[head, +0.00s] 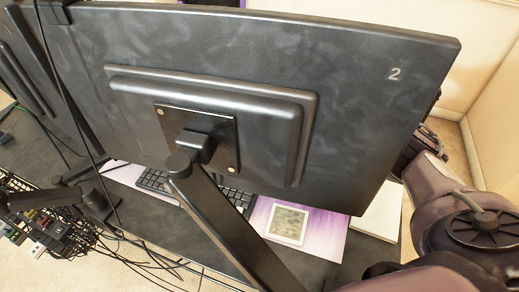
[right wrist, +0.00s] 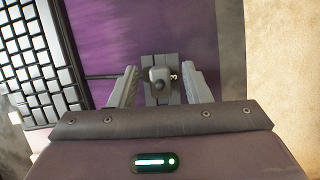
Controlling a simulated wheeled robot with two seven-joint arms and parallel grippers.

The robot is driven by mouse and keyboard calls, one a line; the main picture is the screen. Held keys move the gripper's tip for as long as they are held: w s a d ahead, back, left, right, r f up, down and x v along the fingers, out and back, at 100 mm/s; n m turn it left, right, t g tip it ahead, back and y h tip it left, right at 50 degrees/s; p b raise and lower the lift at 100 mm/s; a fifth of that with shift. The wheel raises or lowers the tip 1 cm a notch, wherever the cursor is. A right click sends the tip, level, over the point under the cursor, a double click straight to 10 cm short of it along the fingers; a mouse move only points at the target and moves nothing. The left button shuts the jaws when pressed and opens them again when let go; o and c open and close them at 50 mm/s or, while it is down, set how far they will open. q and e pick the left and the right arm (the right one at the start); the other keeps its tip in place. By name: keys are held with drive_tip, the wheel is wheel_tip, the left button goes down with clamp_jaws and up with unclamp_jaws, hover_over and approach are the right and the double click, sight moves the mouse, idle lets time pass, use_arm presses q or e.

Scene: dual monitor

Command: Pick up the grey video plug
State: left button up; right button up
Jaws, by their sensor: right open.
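In the right wrist view, a small grey piece with a rounded front, likely the grey video plug (right wrist: 159,82), is between my right gripper's fingers. A dark cable runs left from behind the left finger toward the keyboard. My right gripper (right wrist: 162,82) is open, with one finger on each side of the piece and a visible gap to each. In the head view my right arm comes in at the right, and its fingertips are hidden behind the monitor. My left gripper is not in view.
The back of a large black monitor (head: 350,75) marked "2" fills the head view, on a black support arm (head: 225,225). A keyboard (head: 153,181), a purple mat (head: 327,238) and a white-framed panel (head: 287,223) lie below. Tangled cables (head: 125,245) lie at left.

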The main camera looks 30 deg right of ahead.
clamp_jaws()
idle(0.3)
wheel_tip(320, 180, up, 25)
drive_tip(key=p, duration=1.6)
drive_tip(key=shift+f+p, duration=0.15)
drive_tip(key=shift+p, duration=0.15)
